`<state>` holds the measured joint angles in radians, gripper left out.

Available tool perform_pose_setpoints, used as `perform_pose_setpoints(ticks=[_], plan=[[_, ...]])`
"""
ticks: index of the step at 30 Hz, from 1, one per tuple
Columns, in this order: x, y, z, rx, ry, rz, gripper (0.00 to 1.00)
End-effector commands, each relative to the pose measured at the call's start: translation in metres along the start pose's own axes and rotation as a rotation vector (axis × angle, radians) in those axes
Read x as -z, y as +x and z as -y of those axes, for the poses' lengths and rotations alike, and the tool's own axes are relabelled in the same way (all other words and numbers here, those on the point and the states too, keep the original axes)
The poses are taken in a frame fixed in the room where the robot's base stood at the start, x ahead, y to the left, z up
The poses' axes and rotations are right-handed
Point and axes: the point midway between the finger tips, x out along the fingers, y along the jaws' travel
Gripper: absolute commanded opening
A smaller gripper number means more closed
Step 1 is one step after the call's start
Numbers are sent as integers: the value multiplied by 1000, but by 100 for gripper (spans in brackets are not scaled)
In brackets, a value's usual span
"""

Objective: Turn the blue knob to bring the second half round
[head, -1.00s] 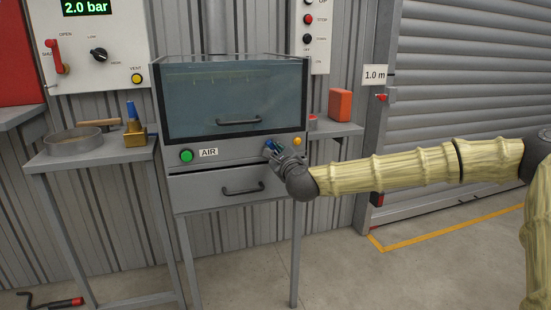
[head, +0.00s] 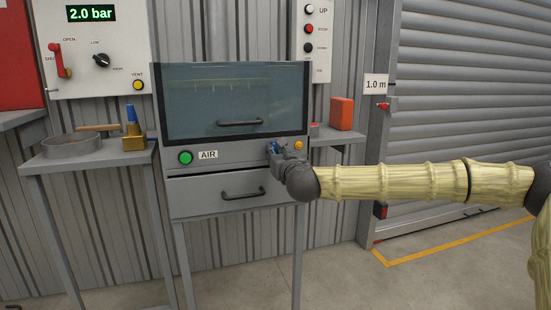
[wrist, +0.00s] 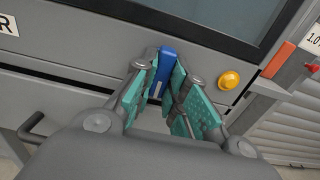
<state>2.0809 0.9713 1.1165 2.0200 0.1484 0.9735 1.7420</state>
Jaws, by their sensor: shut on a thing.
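The blue knob (wrist: 160,75) is on the grey front panel of the cabinet (head: 238,150), to the left of the yellow button (wrist: 229,80). In the wrist view it stands between the teal pads of my gripper (wrist: 168,88), which is shut on it. In the head view my gripper (head: 277,150) covers most of the knob, and only a bit of blue shows. Behind the cabinet's glass front (head: 235,95) a row of small pale points hangs from a bar; the rest of the inside is dim.
A green button (head: 185,158) and an AIR label sit left on the panel. Below is a drawer with a handle (head: 243,194). A side table (head: 90,157) at left bears a pan and a brass piece with a blue top.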

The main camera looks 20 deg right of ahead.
Motion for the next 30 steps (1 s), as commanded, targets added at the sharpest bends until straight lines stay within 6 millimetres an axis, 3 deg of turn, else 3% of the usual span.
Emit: perform_pose_setpoints(ticks=[14,15,18,30], plan=[[2,0,1,2,14,-2,0],[2,0,1,2,14,-2,22],[1,0,1,2,14,-2,36],[0,-6,0,0,13,-1,36]])
